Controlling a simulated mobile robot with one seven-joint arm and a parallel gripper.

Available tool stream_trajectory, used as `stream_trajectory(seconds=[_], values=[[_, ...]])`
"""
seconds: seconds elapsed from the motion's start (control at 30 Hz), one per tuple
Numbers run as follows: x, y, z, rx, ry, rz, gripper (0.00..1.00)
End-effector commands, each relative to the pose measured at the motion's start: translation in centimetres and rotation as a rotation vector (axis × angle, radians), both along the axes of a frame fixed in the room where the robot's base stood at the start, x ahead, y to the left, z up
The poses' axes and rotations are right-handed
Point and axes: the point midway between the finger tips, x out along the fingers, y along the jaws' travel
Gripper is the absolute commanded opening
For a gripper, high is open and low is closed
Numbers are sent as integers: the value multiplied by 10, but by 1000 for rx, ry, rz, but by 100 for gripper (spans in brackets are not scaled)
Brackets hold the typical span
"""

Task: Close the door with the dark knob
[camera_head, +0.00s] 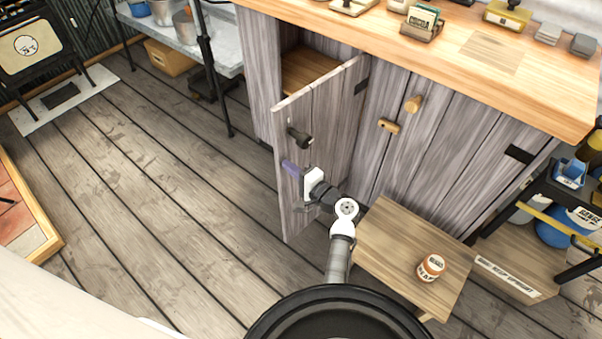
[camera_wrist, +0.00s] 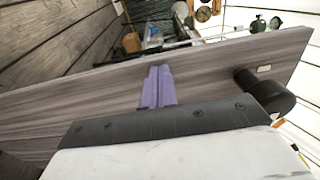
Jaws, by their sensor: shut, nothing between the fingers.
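I cannot tell whether the fingers touch the door.
The neighbouring cabinet door (camera_head: 440,125) is shut and has a light wooden knob (camera_head: 412,104). A low wooden table (camera_head: 390,235) with a jar (camera_head: 430,267) stands right of my arm. A metal shelf (camera_head: 225,55) is at the left. The plank floor left of the door is clear.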

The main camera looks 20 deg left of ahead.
Motion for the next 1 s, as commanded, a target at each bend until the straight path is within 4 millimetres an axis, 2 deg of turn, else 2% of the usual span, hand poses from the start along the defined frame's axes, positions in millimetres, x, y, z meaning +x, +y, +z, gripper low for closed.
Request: stream_trajectory(seconds=[0.47, 0.63, 0.77, 1.0], values=[[3, 5, -1, -1, 0, -1, 0], [7, 15, -2, -1, -2, 0, 0], [15, 34, -3, 0, -4, 2, 0], [50, 93, -5, 2, -5, 4, 0]])
